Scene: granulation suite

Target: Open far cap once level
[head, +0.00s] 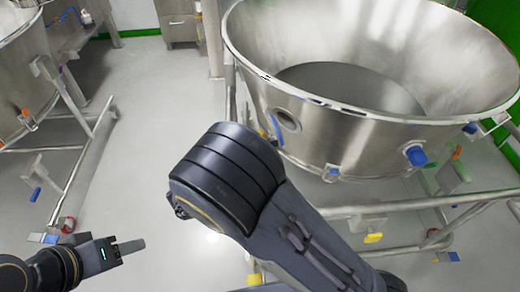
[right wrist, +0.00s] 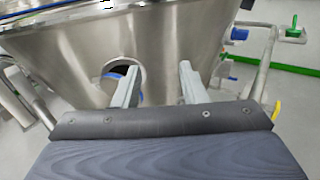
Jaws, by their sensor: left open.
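A large steel bowl (head: 350,140) stands at the right of the head view. A round port (head: 286,119) is in its wall, with a blue part (head: 275,130) beside it. Blue caps or knobs show lower on the wall (head: 415,155) and (head: 332,172); I cannot tell which is the far cap. My left gripper (head: 132,246) is open and empty, low at left over the floor, away from the bowl. My right gripper (right wrist: 157,84) is open in the right wrist view, fingers pointing at the bowl wall, near a round opening (right wrist: 122,72). In the head view my right arm hides it.
A second steel vessel (head: 22,75) on a tubular frame (head: 85,165) stands at left. Steel rails (head: 420,200) run under the large bowl. The grey floor (head: 140,130) between the vessels is clear. A green-edged wall is behind.

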